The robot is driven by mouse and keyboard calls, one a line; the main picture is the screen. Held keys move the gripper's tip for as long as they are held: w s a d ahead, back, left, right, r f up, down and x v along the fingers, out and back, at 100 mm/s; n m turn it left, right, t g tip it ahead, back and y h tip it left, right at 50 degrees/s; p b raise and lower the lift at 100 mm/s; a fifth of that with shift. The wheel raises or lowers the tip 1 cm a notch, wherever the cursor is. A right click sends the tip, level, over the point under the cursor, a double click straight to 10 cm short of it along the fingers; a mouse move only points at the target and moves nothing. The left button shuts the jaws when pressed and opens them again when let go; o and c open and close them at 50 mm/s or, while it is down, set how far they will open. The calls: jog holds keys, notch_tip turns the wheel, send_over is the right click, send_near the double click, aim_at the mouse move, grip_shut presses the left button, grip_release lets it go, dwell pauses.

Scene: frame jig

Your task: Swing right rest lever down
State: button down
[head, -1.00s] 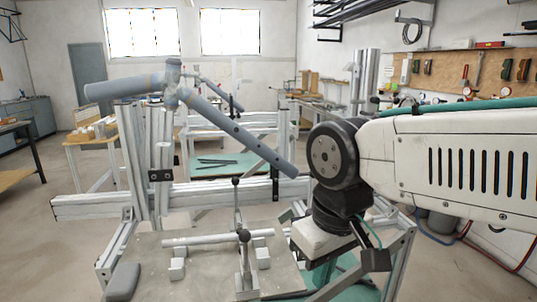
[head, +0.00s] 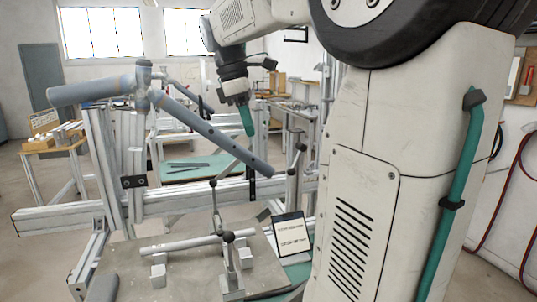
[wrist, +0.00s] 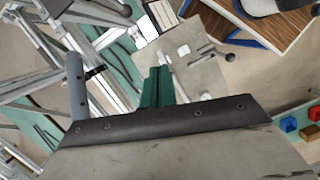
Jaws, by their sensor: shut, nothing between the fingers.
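A lever with a dark ball knob (head: 301,147) stands up at the right end of the frame jig; I take it as the right rest lever. My gripper (head: 247,122) is shut and empty, pointing down, above and left of this lever. In the wrist view its teal fingers (wrist: 157,88) are together. The grey-blue frame tube (head: 215,130) slopes down to the right just below the fingertips; I cannot tell the gap.
The jig's long aluminium rail (head: 60,217) runs across the middle. A tube lies on blocks on the grey plate (head: 190,270). A dark-framed card (head: 290,236) stands by the plate's right side. My own arm hides much of the right.

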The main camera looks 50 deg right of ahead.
aim_at(296, 159)
jog(key=w+d+r+n, duration=0.2)
jog(key=d, duration=0.4)
jog(key=s+d+f, duration=0.2)
jog(key=f, duration=0.3)
jog(key=s+d+f, duration=0.2)
jog(key=s+f, duration=0.1)
jog(key=f, duration=0.3)
jog(key=shift+s+d+f+g, duration=0.15)
jog(key=shift+d+g, duration=0.15)
jog(key=shift+g, duration=0.1)
jog(key=shift+f, duration=0.1)
